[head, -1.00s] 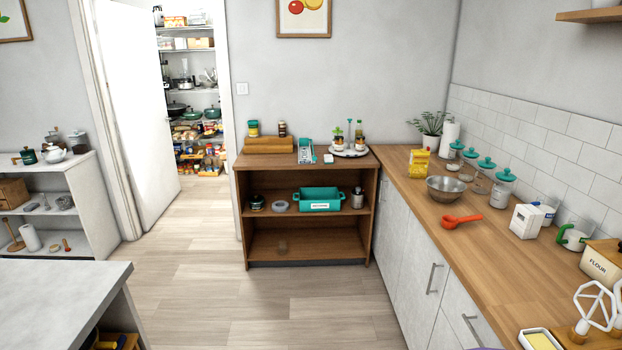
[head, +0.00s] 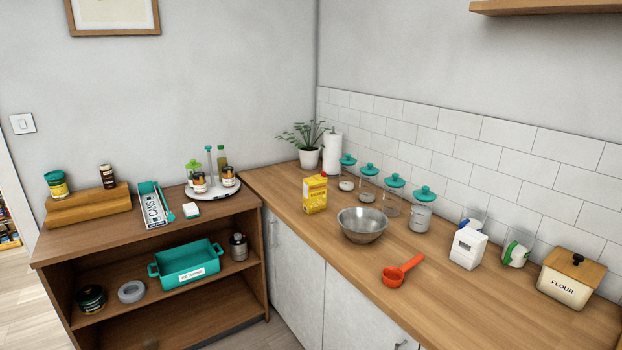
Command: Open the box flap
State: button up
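A yellow carton (head: 315,196) with printing stands upright on the wooden counter, behind the metal bowl. A small white box (head: 467,249) stands on the counter farther right, in front of the tiled wall. I cannot tell which of these is the box with the flap, or whether a flap is open. My gripper is not in view.
On the counter (head: 330,269) stand a metal bowl (head: 362,225), a red scoop (head: 402,270), several teal-lidded jars and a flour bin (head: 569,279). A potted plant (head: 309,147) and paper roll (head: 332,153) stand at the back corner. A wooden shelf unit (head: 110,235) adjoins at left.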

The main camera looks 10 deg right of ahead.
aim_at(323, 176)
jog(key=i+j+z, duration=0.3)
jog(key=i, duration=0.35)
jog(key=i+j+z, duration=0.3)
jog(key=i+j, duration=0.3)
